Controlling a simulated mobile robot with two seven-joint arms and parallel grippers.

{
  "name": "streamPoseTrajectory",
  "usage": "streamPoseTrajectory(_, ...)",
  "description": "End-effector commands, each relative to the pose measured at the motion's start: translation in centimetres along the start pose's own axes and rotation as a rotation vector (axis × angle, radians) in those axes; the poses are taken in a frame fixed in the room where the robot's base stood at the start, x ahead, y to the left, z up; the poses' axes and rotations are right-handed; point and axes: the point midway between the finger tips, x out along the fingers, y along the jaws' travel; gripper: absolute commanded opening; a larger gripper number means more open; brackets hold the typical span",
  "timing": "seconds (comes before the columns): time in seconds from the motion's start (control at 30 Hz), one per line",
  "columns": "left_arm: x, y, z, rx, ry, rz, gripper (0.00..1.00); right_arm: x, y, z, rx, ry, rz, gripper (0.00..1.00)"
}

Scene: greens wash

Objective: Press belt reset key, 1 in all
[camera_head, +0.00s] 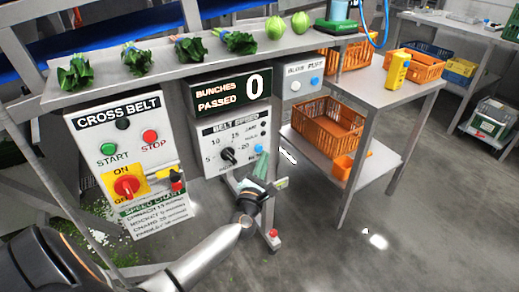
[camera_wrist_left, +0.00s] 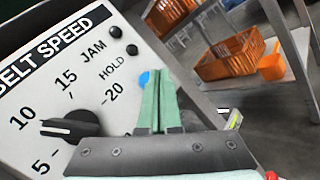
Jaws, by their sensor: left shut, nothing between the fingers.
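The belt speed panel (camera_head: 217,138) is a white box with a black dial (camera_head: 228,155), and it also fills the left of the left wrist view (camera_wrist_left: 75,90). A small blue button (camera_head: 259,148) sits at its lower right, at the lower end of a column of small black lamps. In the left wrist view the blue button (camera_wrist_left: 144,78) is partly hidden behind my fingers. My left gripper (camera_head: 264,157) has green fingers, shut and empty, with the tips just beside the button. I cannot tell whether they touch it. My right gripper is out of view.
The cross belt panel (camera_head: 118,118) with start and stop buttons and a red switch (camera_head: 127,187) stands left. A counter (camera_head: 230,91) reads 0. Another box (camera_head: 303,77) with a blue button hangs right. Orange crates (camera_head: 327,127) fill a side rack. Greens lie on the shelf above.

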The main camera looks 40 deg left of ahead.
Motion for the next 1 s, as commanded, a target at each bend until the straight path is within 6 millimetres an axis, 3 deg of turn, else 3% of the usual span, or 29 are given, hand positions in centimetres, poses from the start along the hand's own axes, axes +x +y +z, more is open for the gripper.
streamPoseTrajectory(0.5, -3.2, -2.4, 2.3, -0.001, 0.000, -0.002, 0.00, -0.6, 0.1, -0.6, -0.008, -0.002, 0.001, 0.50)
streamPoseTrajectory(1.0, -3.5, -2.5, 2.5, 0.000, 0.000, -0.001, 0.00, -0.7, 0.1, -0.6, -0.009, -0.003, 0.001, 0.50)
